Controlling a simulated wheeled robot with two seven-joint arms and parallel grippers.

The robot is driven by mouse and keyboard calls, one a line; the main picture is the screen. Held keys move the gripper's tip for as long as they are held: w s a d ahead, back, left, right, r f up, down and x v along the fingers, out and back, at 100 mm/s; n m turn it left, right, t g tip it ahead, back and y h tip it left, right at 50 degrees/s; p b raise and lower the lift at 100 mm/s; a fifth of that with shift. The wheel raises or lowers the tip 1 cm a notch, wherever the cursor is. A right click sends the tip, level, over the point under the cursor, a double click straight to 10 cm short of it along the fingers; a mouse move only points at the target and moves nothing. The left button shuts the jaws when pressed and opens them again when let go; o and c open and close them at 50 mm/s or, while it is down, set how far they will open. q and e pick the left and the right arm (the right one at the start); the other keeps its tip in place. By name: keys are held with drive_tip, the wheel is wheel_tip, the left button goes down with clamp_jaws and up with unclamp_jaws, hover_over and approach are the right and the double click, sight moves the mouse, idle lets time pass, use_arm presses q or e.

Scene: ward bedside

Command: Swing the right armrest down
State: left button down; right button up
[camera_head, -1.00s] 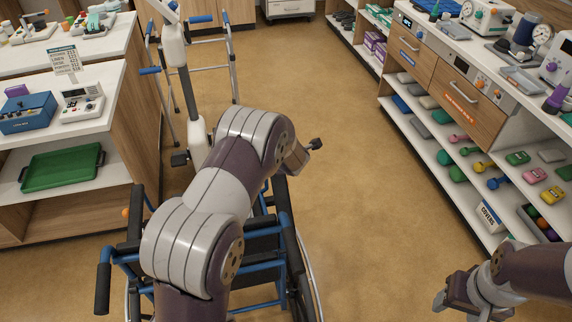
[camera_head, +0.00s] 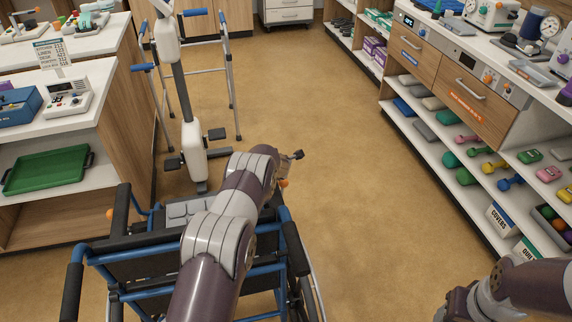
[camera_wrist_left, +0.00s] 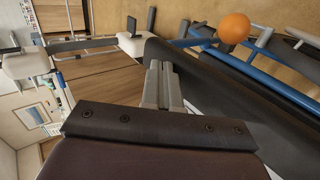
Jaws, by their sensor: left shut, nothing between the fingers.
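The wheelchair has a blue frame (camera_head: 150,290) and stands at the lower left in the head view, seen from behind. Its right armrest has a long black pad (camera_head: 295,250). An orange ball (camera_head: 284,183) shows near its front; in the left wrist view the ball (camera_wrist_left: 234,28) is by a blue tube, beside a long black pad (camera_wrist_left: 225,95). My left gripper (camera_head: 297,155) is shut and empty, reaching over the chair's right side. In the left wrist view its fingers (camera_wrist_left: 163,80) are close to the pad; contact is unclear. My right gripper (camera_head: 443,310) is low at the right, its fingers unclear.
A white lift base (camera_head: 195,155) and a walker (camera_head: 190,75) stand beyond the chair. A cabinet with a green tray (camera_head: 48,168) is close on the left. Shelves (camera_head: 470,165) line the right. The floor (camera_head: 350,190) between is clear.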

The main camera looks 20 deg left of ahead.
use_arm(q)
drive_tip(key=shift+w+f+b, duration=0.1)
drive_tip(key=shift+f+b, duration=0.2)
drive_tip(key=shift+f, duration=0.4)
drive_tip(key=shift+f, duration=0.15)
drive_tip(key=shift+s, duration=0.2)
drive_tip(key=v, duration=1.2)
drive_tip(key=shift+w+d+r, duration=0.1)
drive_tip(key=shift+r, duration=0.35)
drive_tip(key=shift+d, duration=0.1)
